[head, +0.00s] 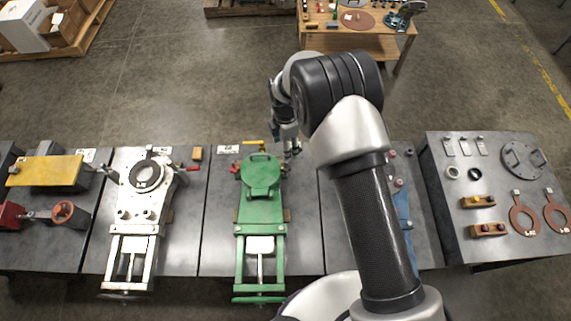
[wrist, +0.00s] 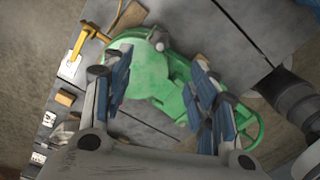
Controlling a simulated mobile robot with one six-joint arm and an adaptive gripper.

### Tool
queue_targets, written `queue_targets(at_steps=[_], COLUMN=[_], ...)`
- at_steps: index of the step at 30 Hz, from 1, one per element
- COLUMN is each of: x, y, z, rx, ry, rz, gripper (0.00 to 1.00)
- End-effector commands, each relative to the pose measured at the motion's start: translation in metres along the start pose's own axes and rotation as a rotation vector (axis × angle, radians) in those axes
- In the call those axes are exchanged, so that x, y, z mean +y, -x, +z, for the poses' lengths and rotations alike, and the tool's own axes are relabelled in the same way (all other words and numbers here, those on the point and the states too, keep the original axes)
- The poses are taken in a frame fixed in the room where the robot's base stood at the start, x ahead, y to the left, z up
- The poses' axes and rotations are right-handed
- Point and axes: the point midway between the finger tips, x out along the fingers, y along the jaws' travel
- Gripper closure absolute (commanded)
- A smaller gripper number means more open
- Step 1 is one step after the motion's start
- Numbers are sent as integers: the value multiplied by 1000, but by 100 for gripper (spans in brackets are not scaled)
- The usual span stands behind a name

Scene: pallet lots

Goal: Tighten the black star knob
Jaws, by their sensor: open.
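I cannot make out a black star knob for certain in either view. My gripper (head: 289,146) hangs at the back right of a green fixture (head: 262,208) on the workbench. In the wrist view my gripper (wrist: 162,64) is open, its two blue-padded fingers spread apart with nothing between them. The green fixture (wrist: 160,82) lies beyond the fingers, with a round grey fitting (wrist: 158,40) at its edge. The left and right fingers hide parts of the fixture. I cannot tell whether any finger touches it.
A white fixture (head: 133,205) stands to the left, with a black ring on top. A yellow-handled part (wrist: 82,42) and a wooden block (wrist: 65,98) lie near the green fixture. A side table (head: 480,248) at right holds rings and plates. My arm hides part of a blue fixture (head: 403,215).

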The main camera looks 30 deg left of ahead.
Motion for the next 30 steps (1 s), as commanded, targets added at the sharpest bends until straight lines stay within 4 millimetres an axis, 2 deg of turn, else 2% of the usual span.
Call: queue_targets(at_steps=[1, 3, 15, 21, 30], x=[-1, -1, -1, 0, 0], y=[-15, -30, -114, -136, -141], z=[0, 0, 0, 0, 0], rx=[1, 1, 0, 0, 0], ry=[0, -1, -2, -2, -2], rz=[-4, -4, -2, 0, 0], gripper=[47, 47, 47, 47, 47])
